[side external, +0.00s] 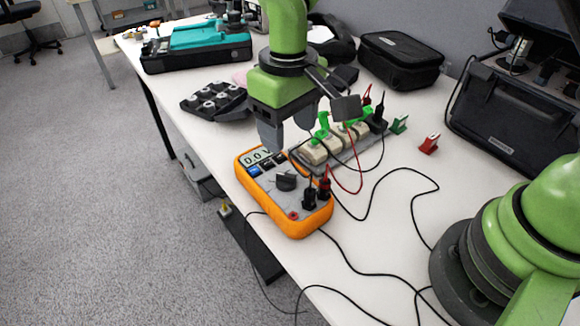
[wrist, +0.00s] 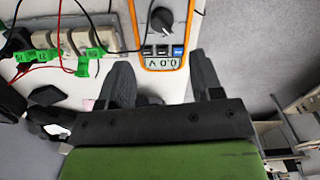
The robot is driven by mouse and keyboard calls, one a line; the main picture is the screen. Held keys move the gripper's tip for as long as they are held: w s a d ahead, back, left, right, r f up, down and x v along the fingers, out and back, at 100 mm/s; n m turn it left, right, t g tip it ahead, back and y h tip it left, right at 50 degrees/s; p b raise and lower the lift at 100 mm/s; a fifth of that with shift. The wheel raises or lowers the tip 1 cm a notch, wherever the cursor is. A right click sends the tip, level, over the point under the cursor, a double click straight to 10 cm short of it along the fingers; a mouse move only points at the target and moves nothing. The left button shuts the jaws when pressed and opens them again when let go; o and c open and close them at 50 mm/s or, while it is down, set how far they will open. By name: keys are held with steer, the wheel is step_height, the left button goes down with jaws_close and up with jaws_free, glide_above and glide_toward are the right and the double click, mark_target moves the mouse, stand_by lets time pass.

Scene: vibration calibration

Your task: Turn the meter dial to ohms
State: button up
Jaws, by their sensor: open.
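The orange meter (side external: 300,222) lies face up near the table's front edge. Its dark dial (side external: 287,181) sits in the middle of its grey face, and the display reads about 0.0 V. In the wrist view the meter (wrist: 184,60) is at top centre, with the dial (wrist: 161,19) near the top edge. My gripper (side external: 288,140) is open and empty above the display end of the meter, apart from the dial. In the wrist view its two fingers (wrist: 161,75) straddle the meter's display end. The dial's pointer setting is too small to read.
Black and red probe plugs (side external: 324,187) stand in the meter beside the dial. A power strip with adapters (side external: 338,142) lies behind it, with loose cables to the right. A teal case (side external: 210,38) and black pouch (side external: 400,58) stand farther back. The table edge is close in front.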

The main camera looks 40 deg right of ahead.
mark_target(291, 176)
step_height(291, 176, down, 10)
steer(key=n, duration=0.6)
steer(key=shift+s+d, duration=0.1)
steer(key=shift+d, duration=0.05)
steer(key=c, duration=0.9)
steer(key=shift+o, duration=0.2)
